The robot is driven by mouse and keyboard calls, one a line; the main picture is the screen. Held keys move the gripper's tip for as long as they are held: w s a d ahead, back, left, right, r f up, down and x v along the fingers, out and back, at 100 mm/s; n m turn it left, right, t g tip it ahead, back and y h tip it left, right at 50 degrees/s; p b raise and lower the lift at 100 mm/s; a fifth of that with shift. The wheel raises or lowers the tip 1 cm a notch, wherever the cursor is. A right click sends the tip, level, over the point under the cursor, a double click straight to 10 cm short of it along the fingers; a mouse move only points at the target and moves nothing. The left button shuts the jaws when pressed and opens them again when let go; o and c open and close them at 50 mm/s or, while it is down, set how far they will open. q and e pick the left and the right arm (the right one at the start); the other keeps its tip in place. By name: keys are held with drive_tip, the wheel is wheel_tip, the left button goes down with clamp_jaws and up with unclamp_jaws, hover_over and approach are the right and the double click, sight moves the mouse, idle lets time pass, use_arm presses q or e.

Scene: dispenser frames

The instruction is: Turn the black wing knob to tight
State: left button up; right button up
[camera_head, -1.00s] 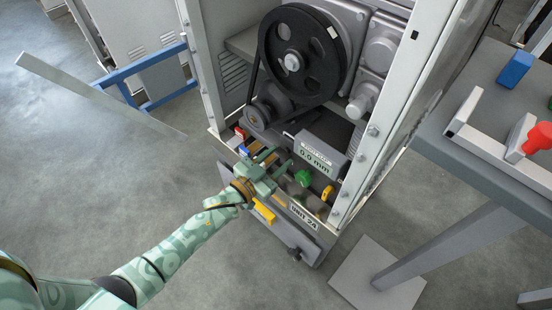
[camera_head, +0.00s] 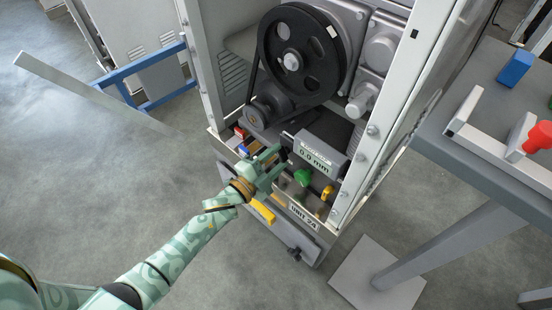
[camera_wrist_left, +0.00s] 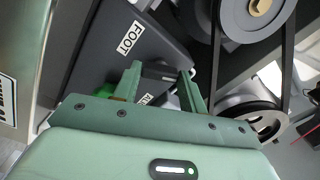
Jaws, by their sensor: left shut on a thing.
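My left gripper (camera_head: 272,160) reaches into the bottom of the machine cabinet, its fingers beside the grey readout box (camera_head: 319,156). It is shut on a dark thing at its fingertips, which I take to be the black wing knob; the fingers hide most of it. In the left wrist view, the gripper's two fingers (camera_wrist_left: 160,84) stand either side of a dark part, next to a grey block with a "FOOT" label (camera_wrist_left: 131,38). I cannot read the knob's angle. The readout appears to show 0.9 mm. My right gripper is not in view.
A green knob (camera_head: 302,177) and a yellow knob (camera_head: 327,193) sit close to the right of my gripper. A large black pulley (camera_head: 304,50) and belt are above. Cabinet posts flank the opening. A grey table (camera_head: 490,130) with a red-handled clamp stands at right.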

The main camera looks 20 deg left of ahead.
use_arm(q)
drive_tip(key=shift+s+f+m, duration=0.1)
drive_tip(key=shift+f+m, duration=0.1)
drive_tip(key=shift+m, duration=1.1)
drive_tip(key=shift+m+b, duration=0.55)
drive_tip(key=shift+m, duration=0.85)
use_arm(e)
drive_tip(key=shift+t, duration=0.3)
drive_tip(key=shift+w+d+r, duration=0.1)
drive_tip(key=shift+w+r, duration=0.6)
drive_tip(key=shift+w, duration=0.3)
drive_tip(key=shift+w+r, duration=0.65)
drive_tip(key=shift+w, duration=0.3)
use_arm(q)
drive_tip(key=o, duration=1)
drive_tip(key=shift+r, duration=0.1)
